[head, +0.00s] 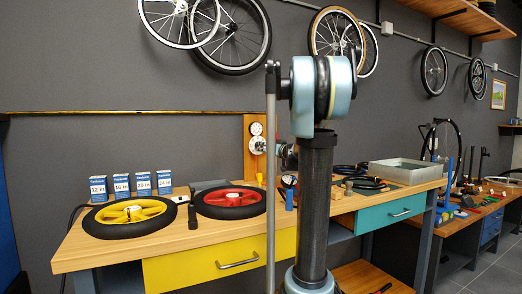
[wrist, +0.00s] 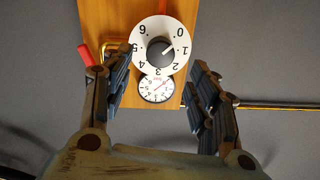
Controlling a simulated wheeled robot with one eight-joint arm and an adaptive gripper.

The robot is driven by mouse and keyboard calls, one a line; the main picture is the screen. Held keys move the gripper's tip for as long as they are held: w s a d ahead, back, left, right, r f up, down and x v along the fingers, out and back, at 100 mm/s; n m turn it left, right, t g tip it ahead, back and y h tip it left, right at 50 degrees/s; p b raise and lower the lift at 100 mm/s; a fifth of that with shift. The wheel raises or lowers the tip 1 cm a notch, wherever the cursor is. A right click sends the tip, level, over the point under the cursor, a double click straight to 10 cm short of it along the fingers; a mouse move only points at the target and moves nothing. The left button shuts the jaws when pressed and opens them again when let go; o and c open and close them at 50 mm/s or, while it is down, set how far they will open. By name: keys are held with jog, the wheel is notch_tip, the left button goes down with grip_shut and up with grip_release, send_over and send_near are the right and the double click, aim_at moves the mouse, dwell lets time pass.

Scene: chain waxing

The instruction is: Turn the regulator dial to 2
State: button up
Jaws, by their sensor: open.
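The regulator dial (wrist: 140,35) is a white disc numbered 0 to 6 with a dark round knob (wrist: 157,54) at its centre. The light mark on the knob points to the right and slightly up, between 0 and 1. The dial is mounted on a wooden board (wrist: 105,17); in the head view the dial (head: 257,145) is partly hidden by my arm. My gripper (wrist: 159,83) is open and empty, its fingers apart on either side of the dial in the wrist view. It does not appear to touch the knob.
A small pressure gauge (wrist: 157,89) sits beside the dial. A red handle (wrist: 86,54) is to its left. The workbench (head: 170,248) holds a yellow wheel (head: 130,213), a red wheel (head: 230,200), blue boxes (head: 121,187) and a metal tray (head: 405,171).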

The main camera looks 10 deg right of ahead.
jog(key=x, duration=0.6)
jog(key=shift+w, duration=0.4)
jog(key=c, duration=1.1)
jog(key=shift+o, duration=0.2)
jog(key=shift+a, duration=0.15)
